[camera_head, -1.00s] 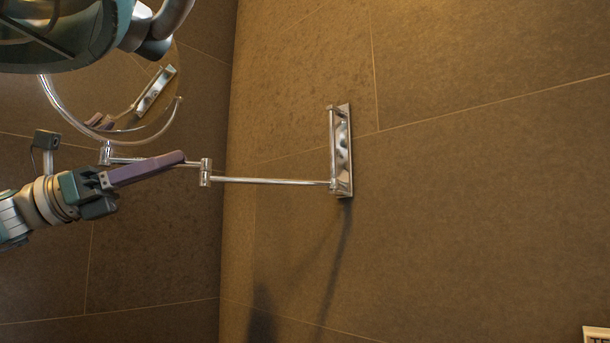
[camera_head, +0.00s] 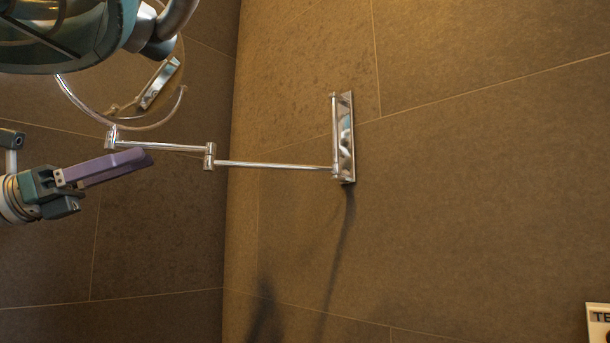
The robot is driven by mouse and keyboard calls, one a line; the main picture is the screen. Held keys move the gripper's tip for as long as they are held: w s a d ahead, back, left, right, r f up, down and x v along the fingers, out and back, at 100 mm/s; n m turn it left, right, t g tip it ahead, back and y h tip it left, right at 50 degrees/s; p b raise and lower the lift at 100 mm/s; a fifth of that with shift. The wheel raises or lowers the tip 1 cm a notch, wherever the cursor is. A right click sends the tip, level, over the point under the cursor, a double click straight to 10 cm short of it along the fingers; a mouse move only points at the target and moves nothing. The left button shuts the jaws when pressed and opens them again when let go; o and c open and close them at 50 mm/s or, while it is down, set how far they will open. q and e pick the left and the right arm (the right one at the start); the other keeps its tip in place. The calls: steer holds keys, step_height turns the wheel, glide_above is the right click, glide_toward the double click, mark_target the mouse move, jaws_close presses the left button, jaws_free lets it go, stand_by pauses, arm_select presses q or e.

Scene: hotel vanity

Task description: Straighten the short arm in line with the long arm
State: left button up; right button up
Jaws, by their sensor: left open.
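The long arm (camera_head: 275,165) is a thin chrome rod running left from the wall bracket (camera_head: 346,137) to the elbow joint (camera_head: 210,156). The short arm (camera_head: 160,147) runs on left from the elbow to the mirror's pivot (camera_head: 111,136), nearly in line with the long arm in this view. The round mirror's curved rim (camera_head: 84,104) shows above the pivot, partly hidden by my own body at the top left. My left gripper (camera_head: 148,155), with purple fingers, is open just below the short arm, apparently apart from it. My right gripper is not in view.
Brown tiled walls meet at a corner (camera_head: 231,230) behind the elbow. The space below the rods is clear.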

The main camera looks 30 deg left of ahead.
arm_select(q)
steer(key=shift+b+v, duration=0.35)
steer(key=shift+v, duration=1.5)
